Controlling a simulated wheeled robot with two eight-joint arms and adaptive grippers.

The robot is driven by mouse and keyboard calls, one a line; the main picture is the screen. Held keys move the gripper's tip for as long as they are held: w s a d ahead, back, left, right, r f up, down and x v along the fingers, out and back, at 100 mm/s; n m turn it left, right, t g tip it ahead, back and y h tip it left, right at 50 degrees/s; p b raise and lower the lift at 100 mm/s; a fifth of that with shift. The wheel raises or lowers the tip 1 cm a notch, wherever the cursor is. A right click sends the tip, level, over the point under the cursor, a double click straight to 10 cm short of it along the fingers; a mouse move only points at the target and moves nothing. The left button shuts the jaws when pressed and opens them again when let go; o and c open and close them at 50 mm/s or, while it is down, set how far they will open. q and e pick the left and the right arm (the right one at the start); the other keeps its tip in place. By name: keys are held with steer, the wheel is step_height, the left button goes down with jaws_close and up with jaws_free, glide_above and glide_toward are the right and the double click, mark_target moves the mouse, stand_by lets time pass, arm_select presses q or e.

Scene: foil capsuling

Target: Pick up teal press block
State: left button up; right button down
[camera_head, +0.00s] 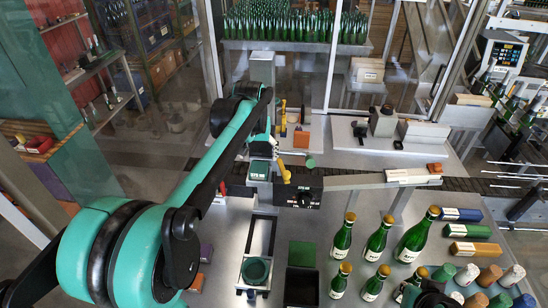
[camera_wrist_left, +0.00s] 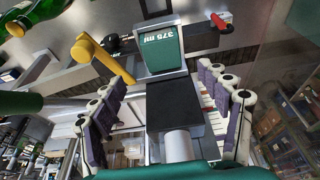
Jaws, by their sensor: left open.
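A teal block marked 375 ml (camera_head: 260,169) sits on a grey holder by the conveyor in the head view. In the left wrist view the same teal block (camera_wrist_left: 163,52) shows upside down at top centre, beyond a black pad (camera_wrist_left: 175,105). My left gripper (camera_head: 262,148) is at that holder, just behind the block in the head view. In the left wrist view its purple-padded fingers (camera_wrist_left: 165,98) are wide apart with nothing gripped, and the block lies ahead between them. A dark part at the head view's bottom right may be my right gripper (camera_head: 428,292); its fingers are unclear.
A yellow handle (camera_head: 284,168) stands close right of the block; it also shows in the left wrist view (camera_wrist_left: 103,57). Several green bottles (camera_head: 376,240) and coloured cylinders (camera_head: 489,275) stand at right. A black bin (camera_head: 301,288) and green square (camera_head: 302,254) lie front centre.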

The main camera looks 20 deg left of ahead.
mark_target(259, 167)
arm_select(q)
steer(key=x, duration=0.5)
steer(key=p+x, duration=0.1)
steer(key=x, duration=0.1)
steer(key=shift+a+f, duration=0.25)
steer(key=shift+a, duration=0.05)
steer(key=shift+c, duration=0.3)
steer(key=c, duration=1.3)
